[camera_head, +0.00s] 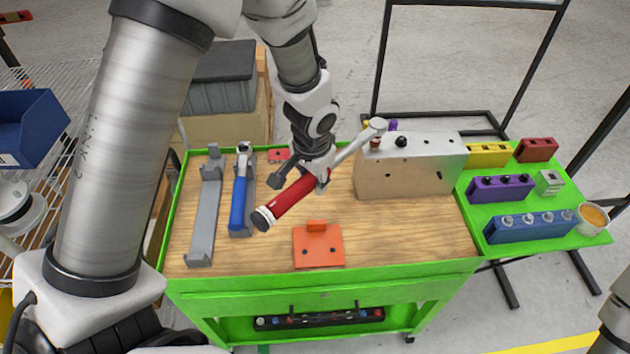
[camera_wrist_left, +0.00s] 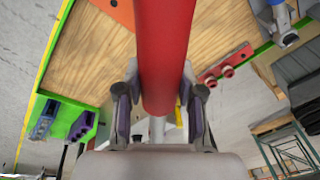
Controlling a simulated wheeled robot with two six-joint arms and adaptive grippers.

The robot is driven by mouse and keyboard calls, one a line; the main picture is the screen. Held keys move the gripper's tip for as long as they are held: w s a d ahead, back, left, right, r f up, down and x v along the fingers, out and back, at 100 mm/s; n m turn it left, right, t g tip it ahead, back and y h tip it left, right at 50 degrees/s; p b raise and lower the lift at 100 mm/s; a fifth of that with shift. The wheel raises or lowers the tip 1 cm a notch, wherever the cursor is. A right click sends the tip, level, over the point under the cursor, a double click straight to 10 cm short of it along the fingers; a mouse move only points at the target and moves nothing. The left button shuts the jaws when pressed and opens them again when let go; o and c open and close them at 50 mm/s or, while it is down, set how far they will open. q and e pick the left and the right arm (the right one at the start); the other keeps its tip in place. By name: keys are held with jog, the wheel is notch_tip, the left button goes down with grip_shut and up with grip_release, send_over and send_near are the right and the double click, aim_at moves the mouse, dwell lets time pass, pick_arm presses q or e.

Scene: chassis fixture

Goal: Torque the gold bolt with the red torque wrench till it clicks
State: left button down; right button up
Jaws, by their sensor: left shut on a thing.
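My left gripper (camera_head: 319,172) is shut on the red torque wrench (camera_head: 292,200) around its red handle. The wrench slants above the bench, its dark butt end toward the lower left. Its silver head is over the left end of the metal chassis block (camera_head: 412,170). A small brownish bolt-like piece (camera_head: 375,144) is just below the head; I cannot tell whether they touch or whether it is the gold bolt. A black knob or bolt (camera_head: 401,141) sits beside it. The left wrist view shows the red handle (camera_wrist_left: 164,50) between the fingers. My right gripper is out of view.
An orange block (camera_head: 318,246) is in front. Yellow (camera_head: 488,154), red (camera_head: 536,150), purple (camera_head: 499,188) and blue (camera_head: 528,227) racks and a cup (camera_head: 593,219) stand right.

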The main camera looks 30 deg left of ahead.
pick_arm(q)
jog(key=shift+w+a, duration=0.15)
jog(key=shift+a, duration=0.15)
dwell(0.4)
jog(key=shift+w+a+m+b, duration=0.2)
jog(key=shift+a+m+b, duration=0.3)
jog(key=shift+a+b, duration=0.3)
jog(key=shift+w+a+m, duration=0.2)
jog(key=shift+a+m, duration=0.1)
jog(key=shift+a, duration=0.1)
